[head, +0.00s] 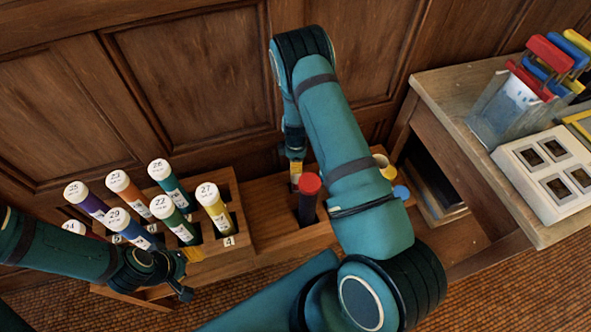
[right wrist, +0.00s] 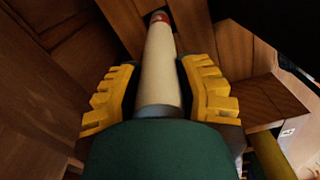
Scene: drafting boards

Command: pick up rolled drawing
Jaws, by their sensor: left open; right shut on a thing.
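Several rolled drawings in different colours stand in a wooden rack at the left of the head view, with numbered white ends, among them a teal one (head: 175,187) and a yellow one (head: 215,212). My right gripper (head: 296,172) points down, partly hidden by my own arm. In the right wrist view its yellow fingers (right wrist: 160,95) are shut on a cream rolled drawing (right wrist: 160,65) with a red far end. That cream roll is not clearly visible in the head view. My left gripper (head: 188,272) is open and empty at the rack's front.
A dark roll with a red top (head: 309,184) stands in the wooden rack's right part (head: 275,215), beside my right gripper. A wooden table (head: 440,95) at the right bears a clear bin (head: 497,115) and a white tray (head: 518,157). Wood panelling closes off the back.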

